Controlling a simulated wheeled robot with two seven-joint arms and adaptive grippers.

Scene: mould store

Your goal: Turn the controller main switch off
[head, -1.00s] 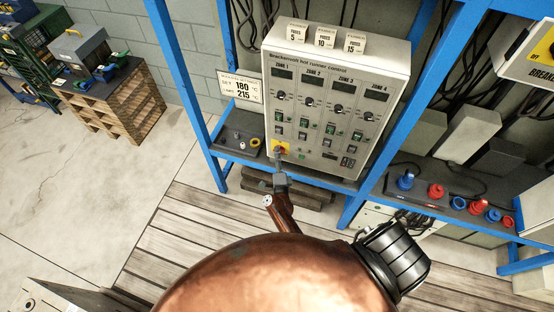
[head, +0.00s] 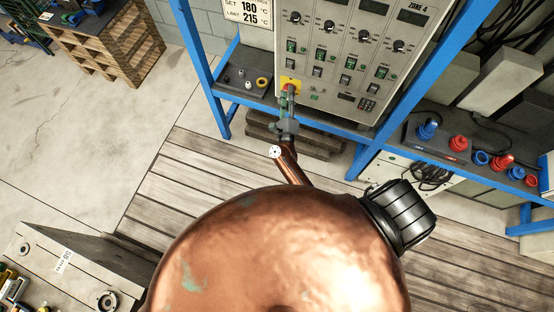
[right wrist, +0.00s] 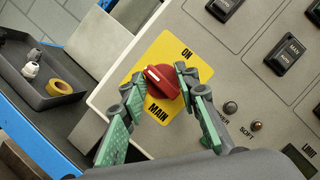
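The controller (head: 345,75) is a pale cabinet standing on a blue-framed shelf. Its main switch is a red knob (right wrist: 162,82) on a yellow plate (right wrist: 172,48) marked ON and MAIN. A pale mark on the knob lies toward the upper left in the right wrist view, off to the side of the word ON. My right gripper (right wrist: 160,76) is at the switch, with one green-padded finger on each side of the knob. The fingers look spread; whether they touch the knob is unclear. In the head view the right gripper (head: 288,104) hides part of the plate. My left gripper is out of view.
A dark tray (right wrist: 50,80) with small parts sits left of the cabinet. Black rocker switches (right wrist: 288,55) and small indicators (right wrist: 230,108) are right of the knob. Blue and red connectors (head: 458,143) lie on the right shelf. Blue posts (head: 410,75) flank the cabinet.

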